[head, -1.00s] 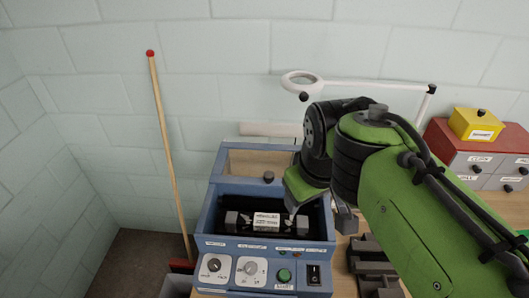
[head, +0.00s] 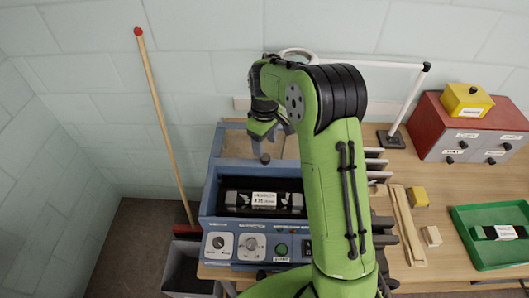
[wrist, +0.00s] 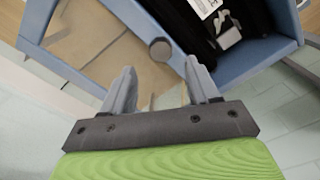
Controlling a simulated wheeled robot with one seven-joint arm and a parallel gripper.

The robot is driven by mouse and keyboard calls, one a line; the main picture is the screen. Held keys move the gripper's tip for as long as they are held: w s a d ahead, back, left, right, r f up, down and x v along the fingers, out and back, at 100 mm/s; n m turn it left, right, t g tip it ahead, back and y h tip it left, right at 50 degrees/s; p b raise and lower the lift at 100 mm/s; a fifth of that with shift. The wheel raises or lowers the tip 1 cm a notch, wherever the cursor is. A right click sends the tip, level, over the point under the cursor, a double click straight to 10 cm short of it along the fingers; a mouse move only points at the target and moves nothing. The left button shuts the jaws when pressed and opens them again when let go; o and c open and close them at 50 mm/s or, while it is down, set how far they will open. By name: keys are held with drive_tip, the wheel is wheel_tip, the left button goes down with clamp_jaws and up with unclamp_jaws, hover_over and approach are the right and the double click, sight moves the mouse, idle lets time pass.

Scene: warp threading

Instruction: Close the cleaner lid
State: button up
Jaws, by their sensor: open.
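The cleaner (head: 213,200) is a blue box with knobs on its front panel. Its dark well is uncovered and holds a grey metal part with a white label (head: 264,199). The lid (head: 229,138), a blue frame with a see-through pane, is at the back of the box, off the well; it also shows in the wrist view (wrist: 92,55). My gripper (head: 264,140) is over the lid, open and empty. In the wrist view, the lid's round grey knob (wrist: 160,51) lies just beyond and between my fingertips (wrist: 160,78), apart from them. My arm hides the right part of the cleaner.
A wooden pole with a red tip (head: 165,110) leans on the wall at left, near a grey bin (head: 188,270). At right are a white lamp arm (head: 409,95), red drawers (head: 440,125), wooden strips (head: 409,230) and a green tray (head: 480,250).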

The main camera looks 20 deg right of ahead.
sight(265, 156)
wheel_tip(265, 156, down, 5)
drive_tip(key=shift+s+f, duration=0.1)
drive_tip(key=shift+f, duration=0.05)
clamp_jaws()
idle(0.4)
